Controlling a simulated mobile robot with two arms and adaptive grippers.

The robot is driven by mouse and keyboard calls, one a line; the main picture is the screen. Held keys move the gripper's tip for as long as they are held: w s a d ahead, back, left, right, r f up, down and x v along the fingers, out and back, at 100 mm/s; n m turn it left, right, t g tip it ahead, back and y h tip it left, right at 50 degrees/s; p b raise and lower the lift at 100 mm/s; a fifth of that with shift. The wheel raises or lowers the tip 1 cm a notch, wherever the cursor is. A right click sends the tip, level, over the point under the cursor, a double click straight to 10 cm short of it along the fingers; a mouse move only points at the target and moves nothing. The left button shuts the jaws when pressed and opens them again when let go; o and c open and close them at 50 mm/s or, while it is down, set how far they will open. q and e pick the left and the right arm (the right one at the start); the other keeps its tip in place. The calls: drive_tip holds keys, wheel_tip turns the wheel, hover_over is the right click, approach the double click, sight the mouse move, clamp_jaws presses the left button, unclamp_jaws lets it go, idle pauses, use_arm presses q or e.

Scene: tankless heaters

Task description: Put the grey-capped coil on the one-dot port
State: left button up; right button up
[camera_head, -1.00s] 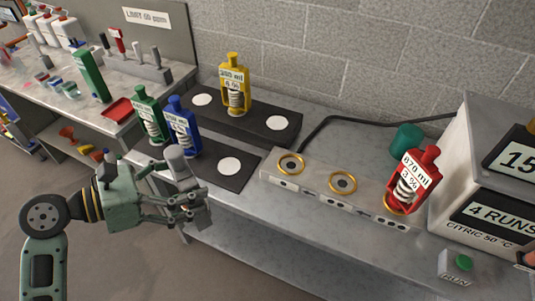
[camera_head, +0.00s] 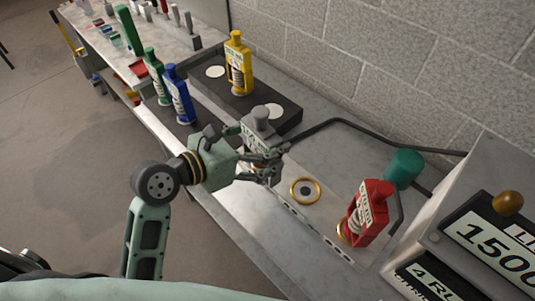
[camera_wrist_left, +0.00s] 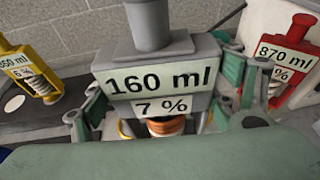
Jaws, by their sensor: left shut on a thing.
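My left gripper (camera_head: 268,168) is shut on the grey-capped coil (camera_head: 258,122) and holds it upright over the left end of the port strip. In the left wrist view the coil's label (camera_wrist_left: 152,80) reads 160 ml, 7 %, with copper windings (camera_wrist_left: 167,126) below. The one-dot port, leftmost on the strip, is hidden behind gripper and coil in the head view. A bit of gold ring (camera_wrist_left: 124,130) shows behind the coil in the left wrist view; whether the coil touches it I cannot tell. My right gripper is not in view.
The middle port (camera_head: 305,191) is empty. A red coil (camera_head: 367,212) stands on the right port, beside a teal cylinder (camera_head: 405,167) and the heater box (camera_head: 470,215). Yellow (camera_head: 238,65), blue (camera_head: 178,95) and green (camera_head: 154,78) coils stand on dark pads to the left.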

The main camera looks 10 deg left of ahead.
sight(271, 130)
use_arm(q)
drive_tip(key=shift+w+d+r+n+t+y, duration=0.15)
drive_tip(key=shift+w+d+r+n, duration=0.1)
drive_tip(key=shift+r, duration=0.3)
drive_tip(key=shift+w+d+r+n+t+y, duration=0.15)
drive_tip(key=shift+w+d+r, duration=0.05)
drive_tip(key=shift+r, duration=0.35)
drive_tip(key=shift+w+d+r, duration=0.1)
drive_tip(key=shift+d+r, duration=0.1)
drive_tip(key=shift+r, duration=0.05)
drive_tip(key=shift+w+d, duration=0.15)
drive_tip(key=shift+d, duration=0.1)
drive_tip(key=w+a+f, duration=0.4)
drive_tip(key=w+f, duration=0.6)
drive_tip(key=shift+w+a+f, duration=0.15)
drive_tip(key=shift+w+f, duration=0.25)
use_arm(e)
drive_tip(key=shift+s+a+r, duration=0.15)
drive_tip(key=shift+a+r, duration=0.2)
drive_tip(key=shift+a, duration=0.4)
use_arm(q)
drive_tip(key=shift+f, duration=0.1)
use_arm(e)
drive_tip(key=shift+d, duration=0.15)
